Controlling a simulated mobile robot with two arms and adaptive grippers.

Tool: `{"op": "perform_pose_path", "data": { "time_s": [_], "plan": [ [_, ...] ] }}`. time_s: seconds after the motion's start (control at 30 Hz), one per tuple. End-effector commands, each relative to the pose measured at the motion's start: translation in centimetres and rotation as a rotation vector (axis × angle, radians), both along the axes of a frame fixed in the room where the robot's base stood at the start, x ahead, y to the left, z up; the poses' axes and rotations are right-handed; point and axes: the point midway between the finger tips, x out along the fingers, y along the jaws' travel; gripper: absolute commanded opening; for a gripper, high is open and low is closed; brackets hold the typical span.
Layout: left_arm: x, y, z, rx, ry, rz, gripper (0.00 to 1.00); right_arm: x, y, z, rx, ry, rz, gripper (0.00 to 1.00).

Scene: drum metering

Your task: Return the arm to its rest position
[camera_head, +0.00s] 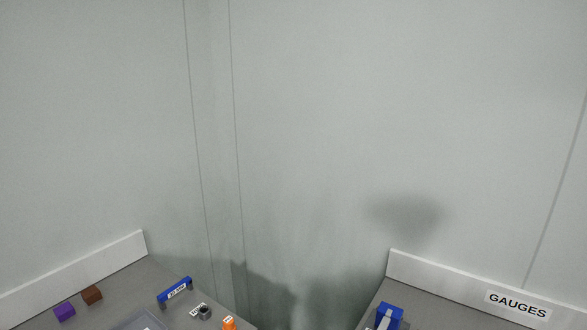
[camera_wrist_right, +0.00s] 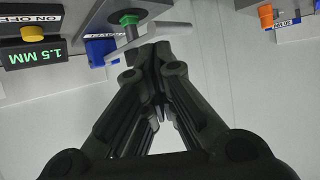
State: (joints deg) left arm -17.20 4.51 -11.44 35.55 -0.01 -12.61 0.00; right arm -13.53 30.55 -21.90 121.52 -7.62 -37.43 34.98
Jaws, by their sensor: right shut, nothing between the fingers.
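My right gripper (camera_wrist_right: 160,50) shows in the right wrist view with its dark fingers together and nothing between them. Its fingertips appear close to a pale flat plate and a spindle with a green ring (camera_wrist_right: 128,19); I cannot tell whether they touch. The head view shows neither of my grippers, and my left gripper is in no view.
The wrist picture looks inverted. It shows a display reading 1.5 MM (camera_wrist_right: 36,57), a yellow button (camera_wrist_right: 33,33) and a blue block (camera_wrist_right: 99,50). The head view shows a purple cube (camera_head: 65,312), a brown cube (camera_head: 92,294), and a GAUGES sign (camera_head: 517,304).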

Motion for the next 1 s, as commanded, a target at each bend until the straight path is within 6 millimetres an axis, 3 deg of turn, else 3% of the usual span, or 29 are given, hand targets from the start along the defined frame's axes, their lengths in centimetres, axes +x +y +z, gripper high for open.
{"op": "perform_pose_path", "data": {
  "time_s": [0.3,0.67,1.0],
  "plan": [
    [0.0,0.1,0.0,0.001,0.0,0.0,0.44,-10.5,-2.0,-3.5,-0.143,0.418,-0.109,0.0],
    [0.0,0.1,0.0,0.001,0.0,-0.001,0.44,-20.7,-2.6,-4.4,-0.201,0.765,-0.056,0.0],
    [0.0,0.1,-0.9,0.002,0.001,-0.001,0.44,-19.4,-2.4,-13.5,-0.212,0.807,-0.045,0.0]
  ]
}}
